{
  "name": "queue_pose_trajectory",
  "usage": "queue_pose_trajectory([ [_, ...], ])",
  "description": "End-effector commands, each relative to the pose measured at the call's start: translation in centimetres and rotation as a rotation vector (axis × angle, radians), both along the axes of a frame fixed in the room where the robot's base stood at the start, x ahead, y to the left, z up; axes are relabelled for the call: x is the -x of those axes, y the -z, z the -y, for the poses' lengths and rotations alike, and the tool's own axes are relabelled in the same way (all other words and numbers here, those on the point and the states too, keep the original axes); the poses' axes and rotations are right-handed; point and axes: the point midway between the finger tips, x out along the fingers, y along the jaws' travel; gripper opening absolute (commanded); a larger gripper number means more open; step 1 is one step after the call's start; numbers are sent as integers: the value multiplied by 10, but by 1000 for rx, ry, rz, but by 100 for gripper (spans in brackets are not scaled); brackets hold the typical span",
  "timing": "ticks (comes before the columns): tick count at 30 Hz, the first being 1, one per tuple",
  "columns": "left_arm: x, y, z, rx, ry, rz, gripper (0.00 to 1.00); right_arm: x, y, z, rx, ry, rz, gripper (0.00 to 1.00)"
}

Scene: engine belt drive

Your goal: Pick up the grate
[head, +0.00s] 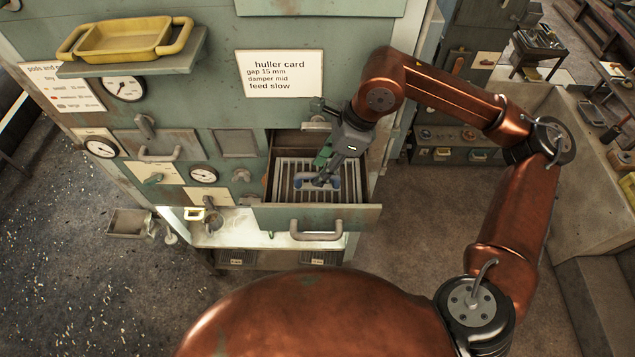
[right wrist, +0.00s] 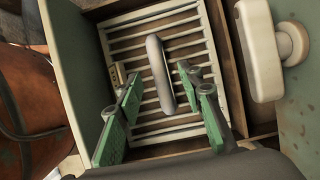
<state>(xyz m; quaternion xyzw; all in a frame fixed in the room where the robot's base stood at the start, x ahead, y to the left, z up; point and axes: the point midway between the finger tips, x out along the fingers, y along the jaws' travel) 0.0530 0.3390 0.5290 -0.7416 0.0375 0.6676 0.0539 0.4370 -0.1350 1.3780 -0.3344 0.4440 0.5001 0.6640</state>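The grate (head: 290,169) is a pale slatted rectangle lying flat in a pulled-out drawer of the green machine. It also shows in the right wrist view (right wrist: 185,30), with a grey rounded bar handle (right wrist: 158,70) across its middle. My right gripper (head: 321,181) reaches down into the drawer over the grate. In the right wrist view its two green-padded fingers (right wrist: 160,88) are spread apart, one on each side of the handle, with gaps to it. Nothing is held. The grate's near edge is partly hidden by the fingers. My left gripper is not in view.
The drawer front (head: 270,217) with its curved handle (head: 317,231) stands out from the machine. Drawer walls surround the grate closely. A shelf above left holds a yellow tray (head: 122,42). A small drawer-like bin (head: 130,223) sits low left. Open floor lies to the right.

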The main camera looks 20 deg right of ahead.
Motion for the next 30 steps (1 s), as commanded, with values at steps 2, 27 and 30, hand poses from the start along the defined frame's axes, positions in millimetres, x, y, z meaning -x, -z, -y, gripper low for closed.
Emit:
queue_pose_trajectory([
  [2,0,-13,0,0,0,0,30,0,8,-2,1,-1,-4,35],
  [27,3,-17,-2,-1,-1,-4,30,-3,32,-10,0,0,-1,8],
  [30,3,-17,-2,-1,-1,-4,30,-3,32,-10,-1,0,0,1],
])
